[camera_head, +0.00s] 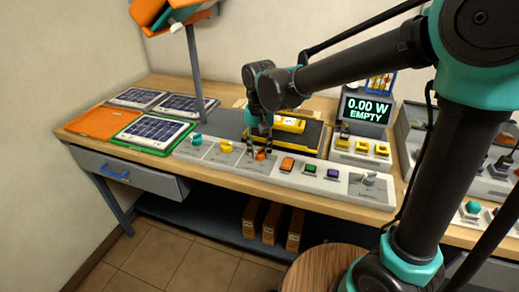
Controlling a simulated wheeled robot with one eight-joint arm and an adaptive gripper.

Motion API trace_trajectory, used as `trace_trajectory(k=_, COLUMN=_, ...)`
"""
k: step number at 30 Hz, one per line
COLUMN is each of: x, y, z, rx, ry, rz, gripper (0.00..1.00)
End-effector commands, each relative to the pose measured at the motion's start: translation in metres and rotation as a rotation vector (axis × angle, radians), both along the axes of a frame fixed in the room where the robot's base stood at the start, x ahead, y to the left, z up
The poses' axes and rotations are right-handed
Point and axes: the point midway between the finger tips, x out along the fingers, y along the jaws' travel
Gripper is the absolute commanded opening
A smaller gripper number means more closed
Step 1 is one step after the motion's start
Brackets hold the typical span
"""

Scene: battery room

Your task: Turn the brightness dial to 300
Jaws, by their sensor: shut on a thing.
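A long grey control panel (330,180) runs along the front of the workbench. It carries a teal knob (196,140), a yellow knob (225,147), an orange knob (261,155) and a grey knob (369,179). The labels are too small to read, so I cannot tell by name which is the brightness dial. My gripper (259,148) points down at the orange knob, with its fingers shut around it. The fingers partly cover the knob, and its pointer angle cannot be made out.
Orange, green and purple buttons (310,170) sit right of the orange knob. A display (366,111) reads 0.00 W EMPTY. A yellow device (290,124) lies on a dark tray behind the gripper. Solar panels (152,131) lie at left; a lamp post (195,75) stands near them.

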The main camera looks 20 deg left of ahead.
Motion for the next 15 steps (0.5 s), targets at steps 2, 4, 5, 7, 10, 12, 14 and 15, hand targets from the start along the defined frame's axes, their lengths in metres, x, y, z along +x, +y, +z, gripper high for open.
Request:
trace_trajectory(k=2, x=0.0005, y=0.0003, z=0.0003, rx=0.0, ry=-0.001, rz=0.0, gripper=0.38)
trace_trajectory(k=4, x=0.0004, y=0.0003, z=0.0002, rx=0.0, ry=-0.001, rz=0.0, gripper=0.47)
trace_trajectory(k=5, x=0.0004, y=0.0003, z=0.0002, rx=0.0, ry=-0.001, rz=0.0, gripper=0.51)
trace_trajectory(k=7, x=0.0003, y=0.0002, z=0.0002, rx=0.0, ry=-0.001, rz=0.0, gripper=0.56)
trace_trajectory(k=10, x=0.0002, y=0.0001, z=0.0001, rx=0.0, ry=0.0, rz=0.0, gripper=0.56)
trace_trajectory(k=12, x=0.0002, y=0.0001, z=0.0001, rx=0.0, ry=0.0, rz=0.0, gripper=0.56)
trace_trajectory(k=14, x=0.0001, y=0.0001, z=0.0002, rx=0.0, ry=0.0, rz=0.001, gripper=0.56)
trace_trajectory(k=15, x=0.0001, y=0.0001, z=0.0009, rx=0.0, ry=0.0, rz=0.001, gripper=0.56)
